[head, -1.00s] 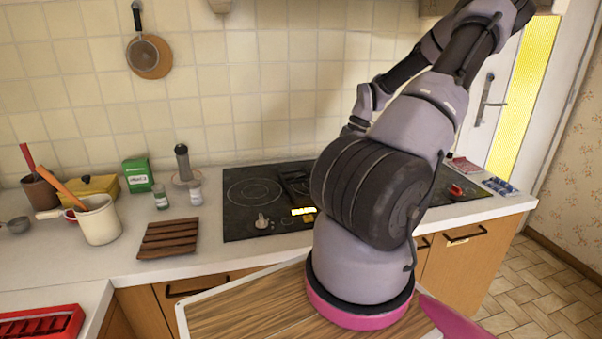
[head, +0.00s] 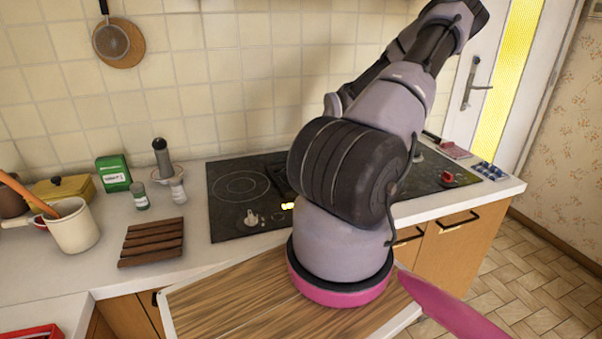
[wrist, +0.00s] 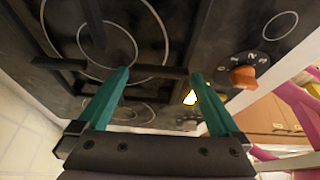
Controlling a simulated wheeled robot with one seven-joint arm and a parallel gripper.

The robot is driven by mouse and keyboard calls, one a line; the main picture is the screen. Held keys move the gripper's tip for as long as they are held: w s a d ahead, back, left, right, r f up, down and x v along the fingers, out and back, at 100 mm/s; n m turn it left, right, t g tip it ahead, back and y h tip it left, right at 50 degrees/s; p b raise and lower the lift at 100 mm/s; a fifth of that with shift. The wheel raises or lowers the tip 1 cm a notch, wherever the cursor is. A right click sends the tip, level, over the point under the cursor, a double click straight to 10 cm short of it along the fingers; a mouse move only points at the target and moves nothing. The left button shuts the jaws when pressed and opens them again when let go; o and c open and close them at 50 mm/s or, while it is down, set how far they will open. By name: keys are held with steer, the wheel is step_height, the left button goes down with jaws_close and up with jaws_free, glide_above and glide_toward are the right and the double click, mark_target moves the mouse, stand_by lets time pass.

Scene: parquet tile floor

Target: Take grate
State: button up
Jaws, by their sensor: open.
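The grate is a dark frame of bars on the black cooktop. In the head view only part of the grate (head: 281,178) shows, left of my arm. In the wrist view a bar of the grate (wrist: 158,71) crosses close to the fingertips, with other bars running toward the top. My gripper (wrist: 160,78) has two teal fingers spread wide apart, with nothing held between them. I cannot tell whether the fingers touch the grate. In the head view my gripper is hidden behind my arm.
The cooktop (head: 228,222) has a red knob (head: 446,178), which looks orange in the wrist view (wrist: 243,76). A wooden trivet (head: 150,243), jars and a utensil pot (head: 73,226) stand left on the counter. A tiled wall is close behind. Floor is free at right.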

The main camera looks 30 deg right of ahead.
steer(key=x, duration=0.2)
steer(key=shift+a+f, duration=0.1)
steer(key=shift+f, duration=0.15)
jaws_close()
steer(key=shift+w+r, duration=0.1)
steer(key=shift+r, duration=0.05)
